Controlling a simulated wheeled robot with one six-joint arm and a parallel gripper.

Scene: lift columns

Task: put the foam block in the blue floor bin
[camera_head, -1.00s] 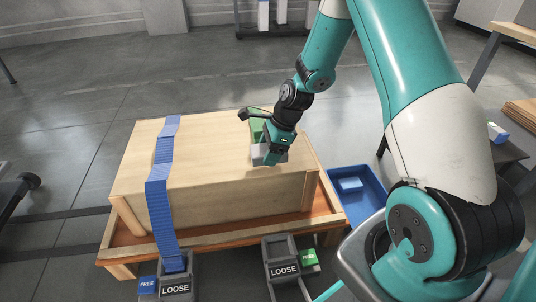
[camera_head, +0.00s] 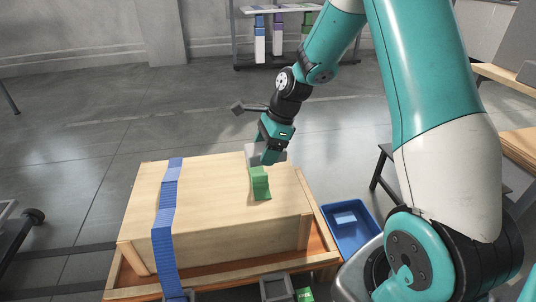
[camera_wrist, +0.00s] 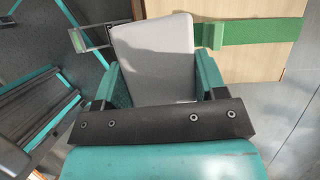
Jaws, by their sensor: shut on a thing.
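The foam block is a light grey block, seen large in the wrist view (camera_wrist: 155,60) between my fingers. My gripper (camera_head: 267,154) is shut on it, over the wooden crate's top (camera_head: 215,195). In the head view, grey edges of the block (camera_head: 281,155) show beside the fingers. A green strap (camera_head: 260,184) lies on the crate just in front of the gripper; it also shows in the wrist view (camera_wrist: 260,30). The blue floor bin (camera_head: 367,238) stands on the floor to the right of the crate, with a small light-blue piece (camera_head: 345,218) inside.
A blue strap (camera_head: 165,225) crosses the crate's left part. The crate sits on a wooden pallet-like base (camera_head: 235,284). Dark grey buckles (camera_head: 277,287) show at the bottom edge. A rack (camera_head: 280,35) stands at the back. A table (camera_head: 515,140) is at the right.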

